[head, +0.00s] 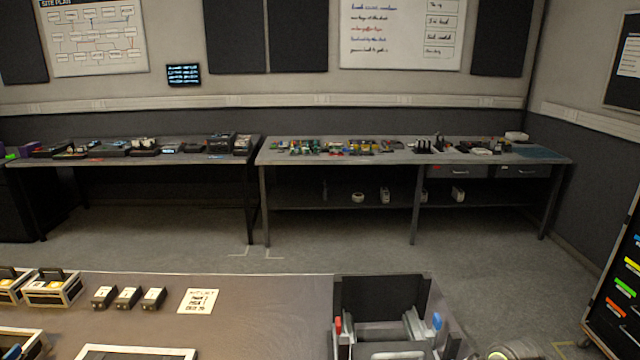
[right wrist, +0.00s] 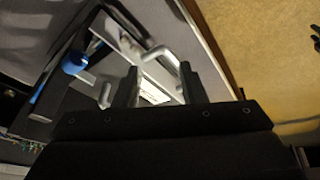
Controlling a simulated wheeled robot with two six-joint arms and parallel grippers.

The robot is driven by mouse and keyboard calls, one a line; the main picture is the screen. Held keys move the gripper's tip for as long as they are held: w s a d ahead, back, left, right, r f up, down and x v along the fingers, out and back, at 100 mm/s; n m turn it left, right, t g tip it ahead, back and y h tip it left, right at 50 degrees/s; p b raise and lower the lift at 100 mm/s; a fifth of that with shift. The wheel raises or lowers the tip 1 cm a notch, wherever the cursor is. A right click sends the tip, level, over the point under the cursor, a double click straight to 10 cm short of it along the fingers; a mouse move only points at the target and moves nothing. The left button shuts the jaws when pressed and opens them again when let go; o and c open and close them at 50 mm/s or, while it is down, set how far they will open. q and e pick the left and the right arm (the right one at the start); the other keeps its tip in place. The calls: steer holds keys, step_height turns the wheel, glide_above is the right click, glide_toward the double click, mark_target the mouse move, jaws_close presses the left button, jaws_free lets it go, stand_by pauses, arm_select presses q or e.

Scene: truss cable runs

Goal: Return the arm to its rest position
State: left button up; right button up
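My right gripper (right wrist: 161,88) shows in the right wrist view as two dark fingers standing apart, with a clear gap between them. I see nothing held in the gap. Behind the fingers is a dark bin with silver metal clamps (right wrist: 160,55) and a blue knob (right wrist: 75,62). Whether a finger touches a clamp, I cannot tell. In the head view the same kind of bin (head: 382,292) stands at the near right of the table, with silver clamps and red and blue tips in it. Neither gripper shows in the head view.
The near table (head: 250,310) holds three small dark blocks (head: 128,297), a white printed card (head: 198,301) and open trays (head: 52,290) at left. Two cluttered benches (head: 330,158) stand along the far wall. A dark rack (head: 615,290) stands at right. Grey floor lies clear between.

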steer(key=s+d+f+m+h, duration=0.25)
steer(key=s+m, duration=0.35)
steer(key=s, duration=0.6)
steer(key=s+d+f+m+h, duration=0.25)
steer(key=s+m, duration=0.35)
steer(key=s, duration=0.7)
step_height(320, 180, down, 25)
steer(key=d, duration=0.2)
steer(key=s+a+f+g+y+b, duration=0.1)
steer(key=s+f, duration=1.4)
steer(key=f, duration=0.2)
steer(key=shift+a+f+g, duration=0.2)
steer(key=shift+f+g, duration=0.05)
steer(key=shift+g, duration=0.15)
